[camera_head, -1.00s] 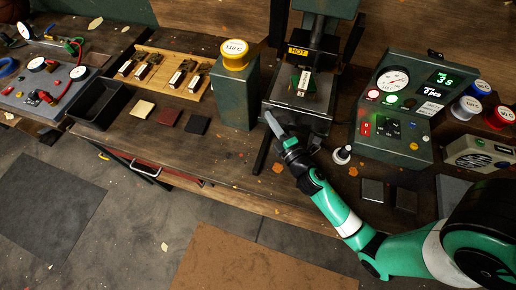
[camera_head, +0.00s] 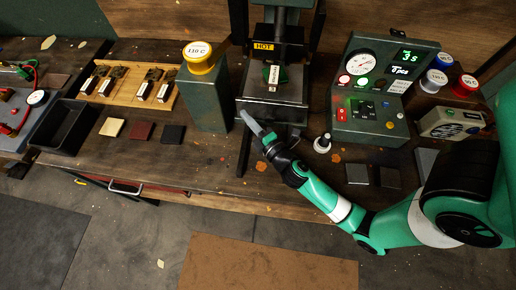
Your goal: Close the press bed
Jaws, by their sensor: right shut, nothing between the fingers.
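The press (camera_head: 283,40) stands at the back middle of the bench, with a yellow HOT label on it. Its dark metal bed (camera_head: 293,96) sticks out toward me at the bottom. My left gripper is out of view.
A control panel (camera_head: 371,90) stands to the right. Leather swatches (camera_head: 142,131) and a black tray (camera_head: 63,127) lie left.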

